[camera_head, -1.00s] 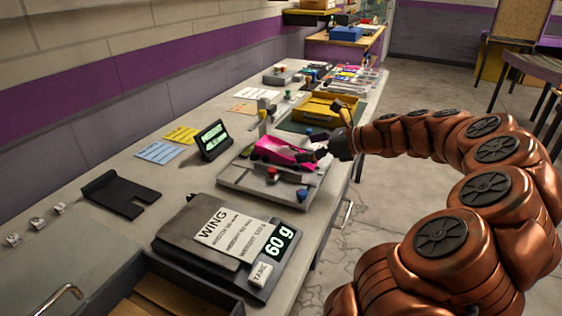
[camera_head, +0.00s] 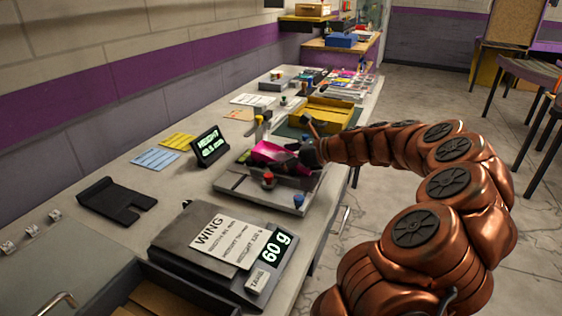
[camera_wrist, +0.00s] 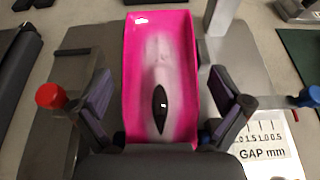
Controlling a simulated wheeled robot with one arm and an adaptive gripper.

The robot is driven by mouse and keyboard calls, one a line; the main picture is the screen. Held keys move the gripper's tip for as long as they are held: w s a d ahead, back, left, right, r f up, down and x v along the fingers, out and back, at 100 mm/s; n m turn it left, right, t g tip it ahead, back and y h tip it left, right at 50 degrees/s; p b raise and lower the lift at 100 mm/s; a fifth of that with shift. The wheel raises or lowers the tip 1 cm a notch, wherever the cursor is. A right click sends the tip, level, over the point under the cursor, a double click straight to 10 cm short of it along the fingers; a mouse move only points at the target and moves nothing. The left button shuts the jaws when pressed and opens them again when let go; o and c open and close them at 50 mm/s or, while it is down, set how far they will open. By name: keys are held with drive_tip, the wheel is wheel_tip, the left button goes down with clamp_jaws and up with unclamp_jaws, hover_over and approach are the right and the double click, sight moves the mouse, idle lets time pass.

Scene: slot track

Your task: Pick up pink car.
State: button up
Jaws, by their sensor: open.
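The pink car (camera_head: 270,152) sits on a grey measuring plate (camera_head: 232,187) on the bench. In the wrist view the pink car (camera_wrist: 160,75) is a long pink body with a pale middle and a dark oval canopy. My gripper (camera_head: 289,158) is at the near right end of the car in the head view. In the wrist view my gripper (camera_wrist: 163,108) is open, with one dark finger on each side of the car's near end. Gaps show between the fingers and the car's sides.
A red knob (camera_wrist: 50,96) and a blue knob (camera_wrist: 310,96) flank the fingers. A metal post (camera_wrist: 222,16) stands close to the car's right side. A small display (camera_head: 210,145), a scale reading 60 g (camera_head: 270,255) and a yellow tray (camera_head: 330,112) are nearby.

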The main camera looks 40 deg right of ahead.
sight(281, 151)
drive_tip(key=shift+c, duration=0.3)
drive_tip(key=c, duration=1.4)
drive_tip(key=shift+c, duration=0.2)
drive_tip(key=shift+r, duration=0.65)
wheel_tip(281, 151, up, 2)
drive_tip(key=shift+r, duration=0.1)
drive_tip(key=s+d+r, duration=0.1)
drive_tip(key=s+d, duration=0.1)
drive_tip(key=s, duration=1.4)
drive_tip(key=shift+r, duration=0.25)
